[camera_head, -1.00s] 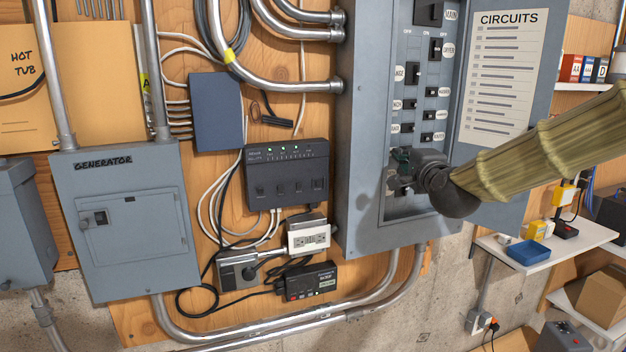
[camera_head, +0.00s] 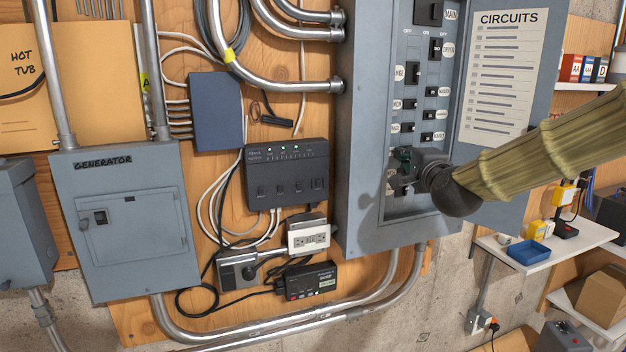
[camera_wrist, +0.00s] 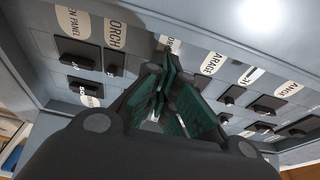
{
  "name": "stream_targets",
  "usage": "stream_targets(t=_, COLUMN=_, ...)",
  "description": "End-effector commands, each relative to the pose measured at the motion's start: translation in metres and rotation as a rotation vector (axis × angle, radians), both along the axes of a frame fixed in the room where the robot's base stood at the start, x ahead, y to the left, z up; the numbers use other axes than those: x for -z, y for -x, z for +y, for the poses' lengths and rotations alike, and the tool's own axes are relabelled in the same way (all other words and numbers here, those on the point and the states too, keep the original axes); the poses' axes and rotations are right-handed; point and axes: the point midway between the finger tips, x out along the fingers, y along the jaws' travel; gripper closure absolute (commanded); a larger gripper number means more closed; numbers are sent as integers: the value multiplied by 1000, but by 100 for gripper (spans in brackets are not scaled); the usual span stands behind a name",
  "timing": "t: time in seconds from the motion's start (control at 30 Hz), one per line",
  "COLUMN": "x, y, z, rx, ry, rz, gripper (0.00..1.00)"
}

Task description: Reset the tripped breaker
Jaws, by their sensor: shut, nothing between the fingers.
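The open grey breaker panel (camera_head: 365,215) fills the centre right of the head view, with rows of black breaker switches and white labels. My gripper (camera_head: 400,160) is at the lower left part of the breaker rows and hides the switches there. In the wrist view, my gripper's green-padded fingers (camera_wrist: 167,62) are together, pointing at the panel face between the PORCH breaker (camera_wrist: 115,62) and the GARAGE label (camera_wrist: 212,63). No breaker shows between the fingers. I cannot tell whether the fingertips touch a switch, or which breaker is tripped.
The panel door with a CIRCUITS list (camera_head: 500,75) is swung open at right, behind my arm. A generator box (camera_head: 125,220), a black module (camera_head: 287,175) and conduits are on the wall at left.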

Motion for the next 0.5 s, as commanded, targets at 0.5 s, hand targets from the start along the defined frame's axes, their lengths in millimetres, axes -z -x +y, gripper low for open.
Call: stream_targets(t=0.5, x=0, y=-2, z=-6, rx=0, ry=0, rz=0, gripper=100)
